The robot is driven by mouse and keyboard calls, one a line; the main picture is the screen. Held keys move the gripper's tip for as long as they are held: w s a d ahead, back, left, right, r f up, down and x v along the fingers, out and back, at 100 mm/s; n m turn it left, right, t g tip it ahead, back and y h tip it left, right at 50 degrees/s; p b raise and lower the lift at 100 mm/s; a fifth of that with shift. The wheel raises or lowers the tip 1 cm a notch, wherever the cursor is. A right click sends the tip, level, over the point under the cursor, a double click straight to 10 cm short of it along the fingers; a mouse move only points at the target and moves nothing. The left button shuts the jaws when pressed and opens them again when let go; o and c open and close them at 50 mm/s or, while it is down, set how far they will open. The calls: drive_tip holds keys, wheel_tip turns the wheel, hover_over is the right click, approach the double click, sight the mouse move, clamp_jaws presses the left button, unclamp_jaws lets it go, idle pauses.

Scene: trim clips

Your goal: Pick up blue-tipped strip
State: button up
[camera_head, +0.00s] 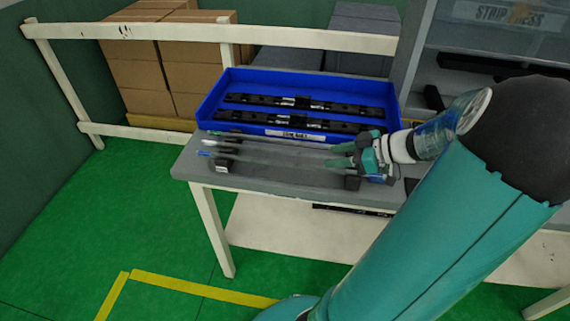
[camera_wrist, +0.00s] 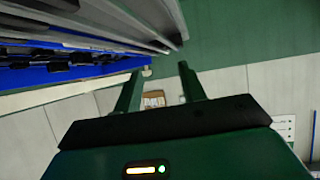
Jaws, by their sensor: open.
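Several thin pale strips lie side by side across dark supports at the front of the grey table. Grey strips (camera_wrist: 110,25) run across the upper left there, beside the left finger. Their tip colours do not show there, and my gripper hides part of their right ends in the head view.
A blue bin (camera_head: 212,102) with dark bars (camera_head: 340,127) inside stands just behind the strips. Dark support blocks (camera_head: 222,164) hold the strips above the grey table (camera_head: 270,180). A grey shelf unit (camera_head: 411,60) rises at the right. A white rail (camera_head: 290,38) runs behind.

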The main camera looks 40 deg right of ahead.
drive_tip(key=x, duration=0.7)
drive_tip(key=shift+w+a+f, duration=0.1)
drive_tip(key=shift+a+f, duration=0.05)
drive_tip(key=x, duration=0.5)
drive_tip(key=shift+w+f, duration=0.25)
drive_tip(key=shift+f, duration=0.1)
clamp_jaws()
